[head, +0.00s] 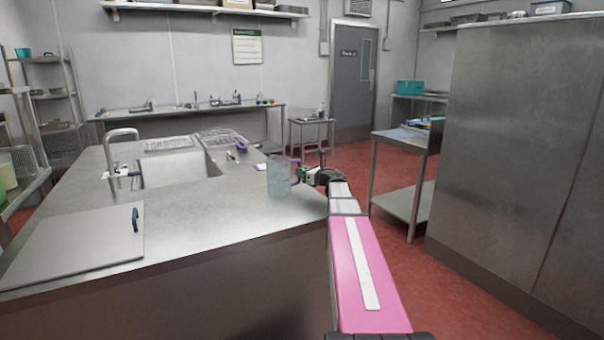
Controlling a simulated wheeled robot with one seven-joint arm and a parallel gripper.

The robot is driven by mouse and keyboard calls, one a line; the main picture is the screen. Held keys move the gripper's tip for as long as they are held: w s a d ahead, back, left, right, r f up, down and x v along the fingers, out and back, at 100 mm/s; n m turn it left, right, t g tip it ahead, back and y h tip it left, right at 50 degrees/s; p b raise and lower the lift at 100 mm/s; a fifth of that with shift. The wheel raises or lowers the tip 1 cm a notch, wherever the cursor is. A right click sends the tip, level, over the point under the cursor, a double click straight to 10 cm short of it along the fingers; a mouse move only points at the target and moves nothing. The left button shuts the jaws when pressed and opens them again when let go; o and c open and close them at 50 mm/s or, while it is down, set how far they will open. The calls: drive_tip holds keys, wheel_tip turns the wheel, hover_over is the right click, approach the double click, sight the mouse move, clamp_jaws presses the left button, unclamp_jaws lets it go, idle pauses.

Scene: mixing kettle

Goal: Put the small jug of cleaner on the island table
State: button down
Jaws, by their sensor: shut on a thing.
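The small jug (280,178) is a clear, pale bluish jug, upright at the right end of the island table (230,220). My gripper (301,174) reaches it from the right and is shut on the jug's handle side; the fingertips are small and partly hidden by the wrist. The jug's base appears at the table top near its right edge, but I cannot tell whether it touches. The island table is a steel counter with a sink (180,170) in it.
A tap (122,150) stands at the sink, a lid panel with a black handle (75,240) lies front left, and a drying rack (222,138) is behind. A side table (405,140) and tall steel cabinet (520,150) stand right. The front middle of the island is clear.

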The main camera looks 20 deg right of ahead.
drive_tip(key=shift+f, duration=0.1)
drive_tip(key=c, duration=1.1)
unclamp_jaws()
drive_tip(key=shift+s+d, duration=0.15)
drive_tip(key=shift+s, duration=0.1)
drive_tip(key=v, duration=1.1)
drive_tip(key=shift+s+d, duration=0.1)
drive_tip(key=shift+s, duration=0.15)
